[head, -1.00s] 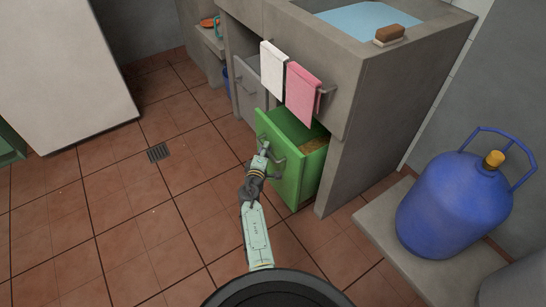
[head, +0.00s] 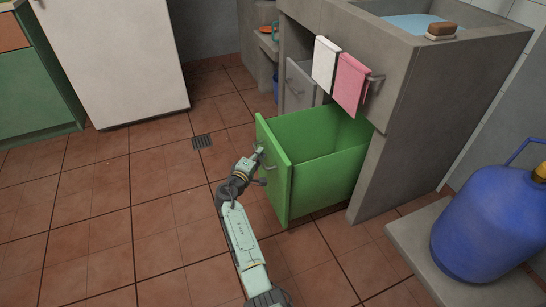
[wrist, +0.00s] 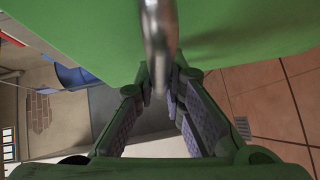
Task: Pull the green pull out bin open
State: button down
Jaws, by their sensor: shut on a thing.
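The green pull-out bin (head: 271,172) stands well out from under the grey counter in the head view. Its open top shows a green interior. My gripper (head: 260,159) is at the bin's front face, shut on the metal handle. In the wrist view the grey handle (wrist: 158,40) runs down from the green front panel (wrist: 70,30) to between my two fingers (wrist: 160,98). Part of the handle is hidden by the fingers.
A white towel (head: 325,63) and a pink towel (head: 350,82) hang above the bin. A grey drawer front (head: 299,88) is behind it. A blue gas cylinder (head: 478,225) stands on a low slab at right. The tiled floor (head: 110,215) at left is clear.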

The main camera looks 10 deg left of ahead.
jog(key=shift+s+a, duration=0.45)
jog(key=shift+a, duration=0.2)
jog(key=shift+s+a, duration=0.4)
jog(key=shift+a, duration=0.2)
jog(key=c, duration=1.7)
grip_release()
jog(key=shift+o, duration=0.2)
